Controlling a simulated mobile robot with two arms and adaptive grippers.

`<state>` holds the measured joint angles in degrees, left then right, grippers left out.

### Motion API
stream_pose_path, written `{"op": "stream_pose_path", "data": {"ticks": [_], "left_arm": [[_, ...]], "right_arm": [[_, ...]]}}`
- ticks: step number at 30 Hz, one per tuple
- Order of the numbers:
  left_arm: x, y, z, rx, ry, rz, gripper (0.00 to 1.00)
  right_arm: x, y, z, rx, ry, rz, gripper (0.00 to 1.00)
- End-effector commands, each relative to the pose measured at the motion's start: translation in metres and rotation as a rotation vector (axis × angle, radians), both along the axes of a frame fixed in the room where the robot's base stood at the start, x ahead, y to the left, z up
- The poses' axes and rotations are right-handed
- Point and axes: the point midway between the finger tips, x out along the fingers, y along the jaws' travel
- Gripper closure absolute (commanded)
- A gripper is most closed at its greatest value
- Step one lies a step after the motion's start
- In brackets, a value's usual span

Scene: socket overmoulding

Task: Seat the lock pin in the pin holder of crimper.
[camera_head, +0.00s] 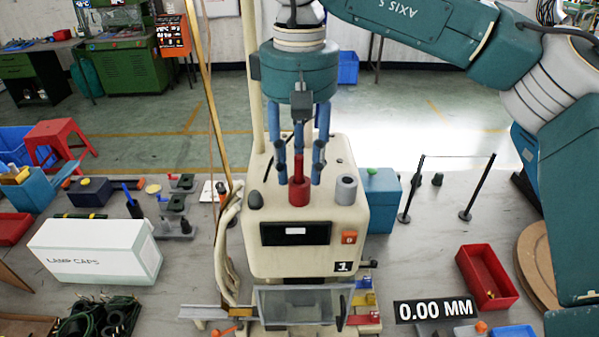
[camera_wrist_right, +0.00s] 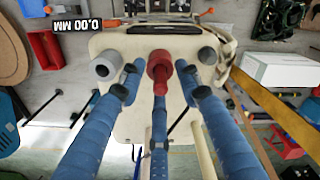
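The crimper (camera_head: 265,240) is a cream machine marked 1, standing upright on the table. On its top a thin red lock pin (camera_head: 298,166) stands upright in a wider red round holder (camera_head: 299,192). How deep the pin sits cannot be told. My right gripper (camera_head: 299,172) points down over it, its blue fingers spread around the pin with gaps on both sides. In the right wrist view the pin (camera_wrist_right: 160,84) and the red holder (camera_wrist_right: 159,62) show between the open fingers (camera_wrist_right: 160,92). My left gripper is in neither view.
A grey hollow cylinder (camera_head: 346,189) and a dark knob (camera_head: 254,200) flank the red holder. A white box (camera_head: 95,250) lies left, a red bin (camera_head: 487,277) right. Thin black posts (camera_head: 412,190) stand right of the crimper.

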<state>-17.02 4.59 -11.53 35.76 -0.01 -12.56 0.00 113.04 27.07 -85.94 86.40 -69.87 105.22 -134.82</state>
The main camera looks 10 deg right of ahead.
Motion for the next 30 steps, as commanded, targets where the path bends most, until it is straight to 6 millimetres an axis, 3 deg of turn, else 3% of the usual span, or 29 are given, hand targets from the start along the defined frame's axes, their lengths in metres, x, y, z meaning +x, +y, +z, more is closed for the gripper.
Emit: {"op": "stream_pose_path", "data": {"ticks": [2, 7, 22, 30], "left_arm": [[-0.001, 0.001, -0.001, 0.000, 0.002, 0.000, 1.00], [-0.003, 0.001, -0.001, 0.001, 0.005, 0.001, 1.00], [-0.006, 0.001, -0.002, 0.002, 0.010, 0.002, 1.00], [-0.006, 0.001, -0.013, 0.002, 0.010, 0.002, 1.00]], "right_arm": [[0.000, 0.000, 0.000, 0.000, 0.000, 0.001, 0.68], [0.000, 0.000, 0.000, 0.000, 0.000, 0.001, 1.00], [0.000, 0.001, 0.003, 0.002, -0.002, 0.001, 1.00], [0.001, 0.001, 0.031, 0.002, -0.003, 0.001, 1.00]]}}
